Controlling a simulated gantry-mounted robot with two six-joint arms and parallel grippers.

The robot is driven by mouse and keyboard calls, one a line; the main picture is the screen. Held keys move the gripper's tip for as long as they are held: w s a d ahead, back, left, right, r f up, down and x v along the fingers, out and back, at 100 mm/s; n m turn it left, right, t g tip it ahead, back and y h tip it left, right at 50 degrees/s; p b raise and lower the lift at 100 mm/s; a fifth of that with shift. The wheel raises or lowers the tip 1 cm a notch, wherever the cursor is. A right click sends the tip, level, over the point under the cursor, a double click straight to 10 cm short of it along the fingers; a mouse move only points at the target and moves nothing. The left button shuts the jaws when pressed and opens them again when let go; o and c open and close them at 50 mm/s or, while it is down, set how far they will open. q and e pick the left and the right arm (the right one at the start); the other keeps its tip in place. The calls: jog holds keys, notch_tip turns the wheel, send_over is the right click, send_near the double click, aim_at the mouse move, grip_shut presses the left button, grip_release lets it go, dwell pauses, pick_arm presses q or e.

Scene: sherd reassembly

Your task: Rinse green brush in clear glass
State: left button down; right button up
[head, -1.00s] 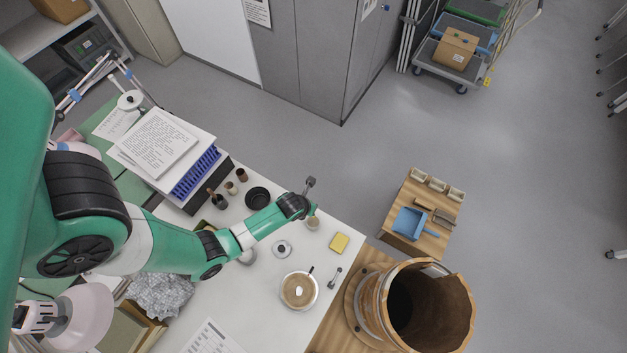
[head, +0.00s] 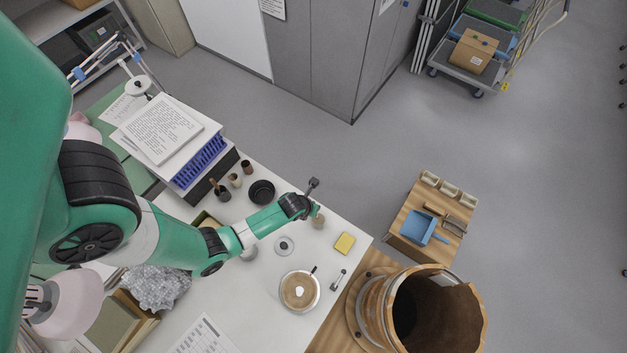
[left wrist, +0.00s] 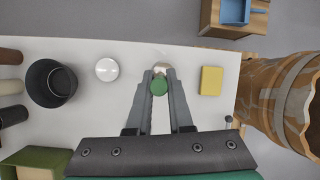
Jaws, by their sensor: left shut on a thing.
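My left gripper (left wrist: 159,75) is shut on the green brush in the left wrist view. Only the brush's round green end (left wrist: 158,87) shows between the fingers; its bristles are hidden. The clear glass (left wrist: 161,67) shows partly just beyond the fingertips, and the fingers and brush cover much of it. In the head view the glass (head: 319,222) stands near the table's far right edge, close beside and below my left gripper (head: 316,211). I cannot tell whether the brush is inside the glass. My right gripper is not in view.
A yellow sponge (head: 344,243) lies right of the glass. A large broken vessel (head: 430,315) stands past the table edge. White table is clear around the sponge.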

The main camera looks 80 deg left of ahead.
pick_arm(q)
jog(key=shift+w+d+f+b, duration=0.1)
jog(key=shift+w+f+b, duration=0.05)
jog(key=shift+f+b, duration=1.25)
jog(key=shift+w+f+b, duration=0.1)
jog(key=shift+f+b, duration=0.85)
jog(key=shift+f, duration=0.7)
jog(key=shift+w+d, duration=0.1)
